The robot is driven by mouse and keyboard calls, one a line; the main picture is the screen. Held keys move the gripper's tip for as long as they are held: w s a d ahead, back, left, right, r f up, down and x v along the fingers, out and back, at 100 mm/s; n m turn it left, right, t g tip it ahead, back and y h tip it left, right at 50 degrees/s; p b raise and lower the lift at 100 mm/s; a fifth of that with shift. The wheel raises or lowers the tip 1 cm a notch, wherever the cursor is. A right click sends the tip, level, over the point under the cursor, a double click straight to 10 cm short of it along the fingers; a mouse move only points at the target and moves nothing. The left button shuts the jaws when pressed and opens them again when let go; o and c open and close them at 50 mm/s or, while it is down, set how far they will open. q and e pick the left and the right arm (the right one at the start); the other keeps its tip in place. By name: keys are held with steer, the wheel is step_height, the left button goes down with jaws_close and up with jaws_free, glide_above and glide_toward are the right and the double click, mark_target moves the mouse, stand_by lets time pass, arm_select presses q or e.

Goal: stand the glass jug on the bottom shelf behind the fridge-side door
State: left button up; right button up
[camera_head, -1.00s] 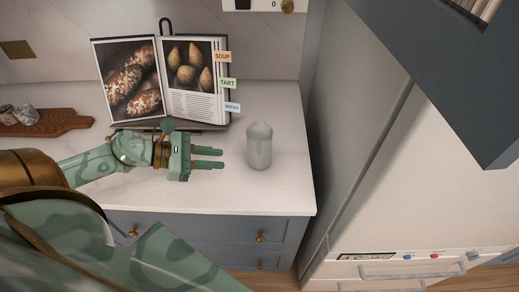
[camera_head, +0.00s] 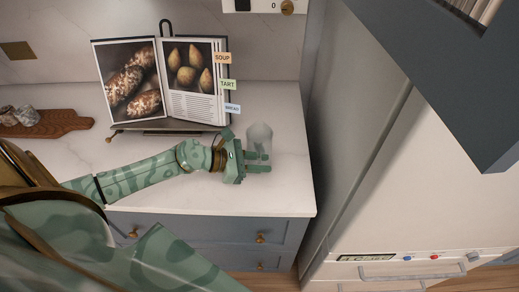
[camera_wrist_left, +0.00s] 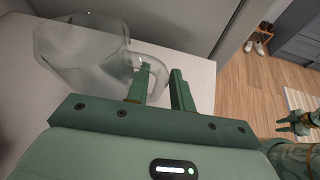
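The glass jug (camera_head: 260,135) is clear and stands upright on the worktop near its right end. In the left wrist view the jug (camera_wrist_left: 80,48) shows its wide body and a handle on its right side. My left gripper (camera_head: 265,162) is at the near side of the jug, its two fingers apart. In the left wrist view the left gripper (camera_wrist_left: 162,80) has its fingers at the handle, one overlapping it; I cannot tell whether they touch. My right gripper (camera_wrist_left: 298,118) shows small at the right edge of that view. The bottom shelf is not visible.
A cookbook (camera_head: 194,78) stands open on its stand behind my left arm. A wooden board (camera_head: 60,124) with stones or shells lies at the left. A tall pale appliance (camera_head: 420,185) stands to the right, with a dark blue panel (camera_head: 430,75) jutting above it.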

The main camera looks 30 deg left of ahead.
arm_select(q)
jaws_close()
steer(key=shift+r, duration=0.15)
